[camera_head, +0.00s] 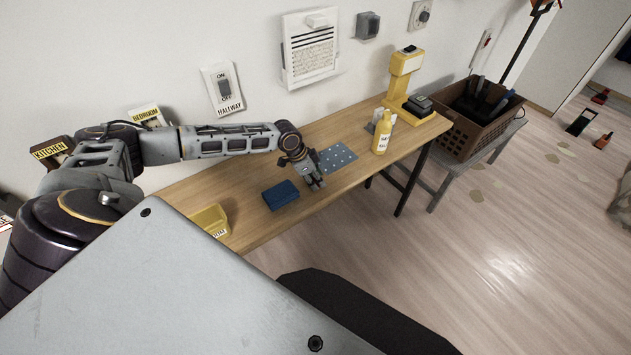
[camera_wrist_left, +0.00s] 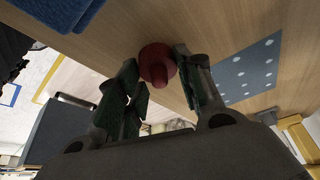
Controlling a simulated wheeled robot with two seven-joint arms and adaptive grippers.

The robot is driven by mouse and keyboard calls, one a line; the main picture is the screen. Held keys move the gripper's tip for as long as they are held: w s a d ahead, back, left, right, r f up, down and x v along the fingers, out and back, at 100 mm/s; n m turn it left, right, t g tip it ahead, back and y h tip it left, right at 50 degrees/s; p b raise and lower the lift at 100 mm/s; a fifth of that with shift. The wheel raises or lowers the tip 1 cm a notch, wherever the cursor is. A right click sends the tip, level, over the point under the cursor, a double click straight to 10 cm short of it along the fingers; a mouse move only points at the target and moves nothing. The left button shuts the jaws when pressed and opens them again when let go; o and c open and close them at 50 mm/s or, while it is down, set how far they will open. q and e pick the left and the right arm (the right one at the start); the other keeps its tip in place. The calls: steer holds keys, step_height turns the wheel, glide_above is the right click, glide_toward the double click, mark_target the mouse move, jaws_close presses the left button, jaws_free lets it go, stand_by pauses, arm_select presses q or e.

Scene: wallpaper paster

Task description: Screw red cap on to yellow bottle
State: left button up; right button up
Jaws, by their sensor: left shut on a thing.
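The yellow bottle (camera_head: 382,133) stands upright on the table (camera_head: 246,203), right of the dotted blue mat (camera_head: 336,158), with a white label on its front. My left gripper (camera_head: 315,183) is low over the table between the blue folded cloth (camera_head: 281,195) and the mat, apart from the bottle. In the left wrist view the left gripper (camera_wrist_left: 168,85) is shut on the red cap (camera_wrist_left: 157,62), which sits between its fingertips. In the head view the cap is too small or hidden to make out. My right gripper is not in view.
A yellow container (camera_head: 210,220) stands at the table's near left. A yellow stand-like device (camera_head: 405,75) is at the far end, behind the bottle. A brown crate (camera_head: 470,130) with dark tools stands beyond the table's end. The wall runs along the table's back.

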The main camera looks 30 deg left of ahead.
arm_select(q)
steer(key=shift+r, duration=0.1)
steer(key=shift+r, duration=4.9)
